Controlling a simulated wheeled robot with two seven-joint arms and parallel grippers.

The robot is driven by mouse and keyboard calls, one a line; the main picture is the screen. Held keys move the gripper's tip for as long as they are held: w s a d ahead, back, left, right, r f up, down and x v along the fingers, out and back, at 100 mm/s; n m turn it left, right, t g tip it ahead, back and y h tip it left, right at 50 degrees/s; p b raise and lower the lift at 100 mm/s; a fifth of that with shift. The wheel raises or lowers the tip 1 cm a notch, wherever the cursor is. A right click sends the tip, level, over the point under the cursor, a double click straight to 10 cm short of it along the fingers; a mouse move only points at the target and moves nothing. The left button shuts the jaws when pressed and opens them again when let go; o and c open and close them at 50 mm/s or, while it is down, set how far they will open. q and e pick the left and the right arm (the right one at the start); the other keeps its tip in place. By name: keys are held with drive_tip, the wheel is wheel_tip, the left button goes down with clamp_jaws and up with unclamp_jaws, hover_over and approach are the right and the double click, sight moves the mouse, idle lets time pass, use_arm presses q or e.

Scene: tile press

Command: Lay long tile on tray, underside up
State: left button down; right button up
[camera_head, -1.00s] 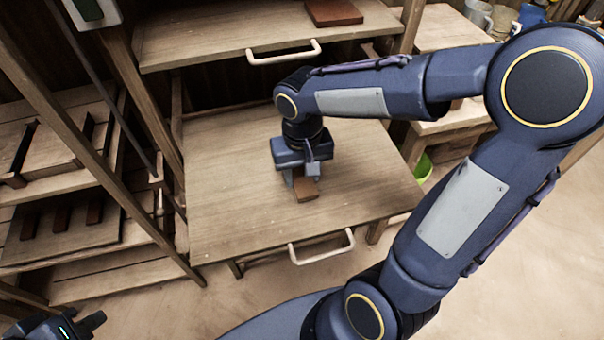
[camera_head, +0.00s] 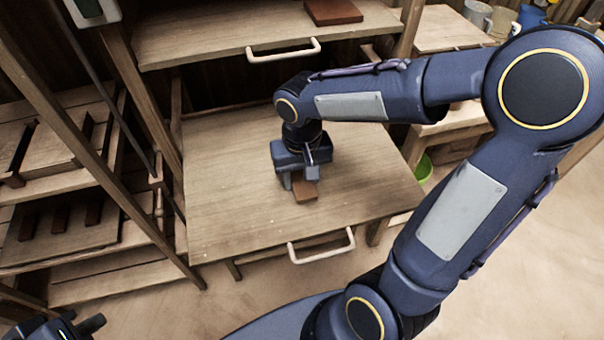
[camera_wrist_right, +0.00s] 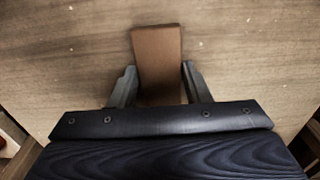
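A brown oblong tile (camera_head: 305,191) is at a wide wooden board with a pale handle (camera_head: 230,215) in the middle of the head view. It also shows in the right wrist view (camera_wrist_right: 157,60). My right gripper (camera_head: 301,176) points down at the tile, with one finger along each long side. In the wrist view the fingers (camera_wrist_right: 158,85) are at or very near its edges; I cannot tell whether they press on it. The tile's near end is hidden by the gripper, and its underside is not seen. My left gripper (camera_head: 75,330) is at the lower left corner, partly cut off, away from the board.
An upper board with a handle (camera_head: 210,45) carries a reddish-brown slab (camera_head: 333,11). A rack on the left holds boards with several dark bars (camera_head: 60,220). A wooden post (camera_head: 90,140) stands between. The lower board is bare around the tile. A green bucket (camera_head: 424,168) stands at right.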

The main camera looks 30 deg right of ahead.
sight(302, 180)
drive_tip(key=shift+o, duration=0.2)
drive_tip(key=shift+s+a+f, duration=0.1)
drive_tip(key=shift+s+f, duration=0.15)
drive_tip(key=shift+f, duration=0.1)
drive_tip(key=shift+w+r+p, duration=0.1)
drive_tip(key=shift+r+p, duration=0.25)
drive_tip(key=shift+p, duration=0.15)
wheel_tip(302, 180, up, 11)
drive_tip(key=p, duration=0.2)
drive_tip(key=s+f+n+t+y, duration=0.1)
drive_tip(key=s+f+t+y, duration=0.2)
drive_tip(key=s, duration=0.8)
drive_tip(key=shift+s+a+f+t+y, duration=0.15)
drive_tip(key=shift+s+a+t+y, duration=0.25)
drive_tip(key=shift+t, duration=0.8)
drive_tip(key=shift+r, duration=0.2)
drive_tip(key=shift+c, duration=0.3)
